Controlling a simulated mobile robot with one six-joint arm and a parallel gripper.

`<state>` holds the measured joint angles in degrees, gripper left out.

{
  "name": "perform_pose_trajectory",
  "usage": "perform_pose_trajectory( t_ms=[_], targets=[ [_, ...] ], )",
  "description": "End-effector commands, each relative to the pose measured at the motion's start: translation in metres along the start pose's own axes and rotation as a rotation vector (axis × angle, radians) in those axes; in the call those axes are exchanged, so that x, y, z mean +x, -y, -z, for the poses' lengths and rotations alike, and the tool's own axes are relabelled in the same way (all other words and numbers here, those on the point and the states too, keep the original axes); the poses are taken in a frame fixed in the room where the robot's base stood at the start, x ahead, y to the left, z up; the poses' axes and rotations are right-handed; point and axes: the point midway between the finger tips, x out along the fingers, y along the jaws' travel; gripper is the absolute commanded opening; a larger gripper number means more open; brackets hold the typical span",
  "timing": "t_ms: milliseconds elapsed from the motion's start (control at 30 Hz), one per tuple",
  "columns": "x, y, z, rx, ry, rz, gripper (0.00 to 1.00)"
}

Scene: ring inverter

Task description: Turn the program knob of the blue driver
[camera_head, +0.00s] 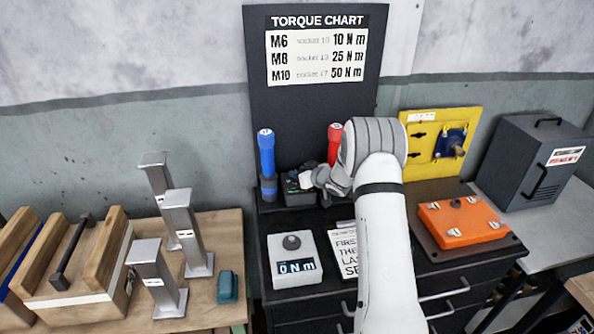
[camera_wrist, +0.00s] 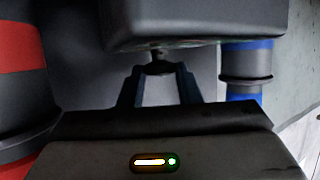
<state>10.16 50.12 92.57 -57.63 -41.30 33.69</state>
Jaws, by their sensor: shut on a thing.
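The blue driver (camera_head: 266,152) stands upright in a holder at the left of the black bench, and its blue and dark body shows at the right of the wrist view (camera_wrist: 245,75). A small dark knob (camera_wrist: 158,66) sits between my fingertips in the wrist view. My gripper (camera_head: 312,180) reaches down between the blue driver and the red driver (camera_head: 334,140), and is shut on the knob, with the fingers (camera_wrist: 158,72) on either side of it. Any marking on the knob is hidden. In the head view my arm covers part of the red driver.
A dark box (camera_head: 297,194) stands between the drivers. A yellow panel (camera_head: 420,150) and an orange box (camera_head: 462,222) are at the right. Metal posts (camera_head: 186,230) stand left.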

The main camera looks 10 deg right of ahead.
Motion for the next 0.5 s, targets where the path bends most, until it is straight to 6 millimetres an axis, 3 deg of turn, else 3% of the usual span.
perform_pose_trajectory(
  t_ms=[333,367,500],
  targets=[
    [-0.0008,-0.0024,-0.0007,0.001,0.0,-0.003,0.08],
    [-0.0008,-0.0024,-0.0007,0.001,0.0,-0.003,0.32],
    [-0.0006,-0.0019,-0.0004,0.001,0.0,-0.002,0.44]
  ],
)
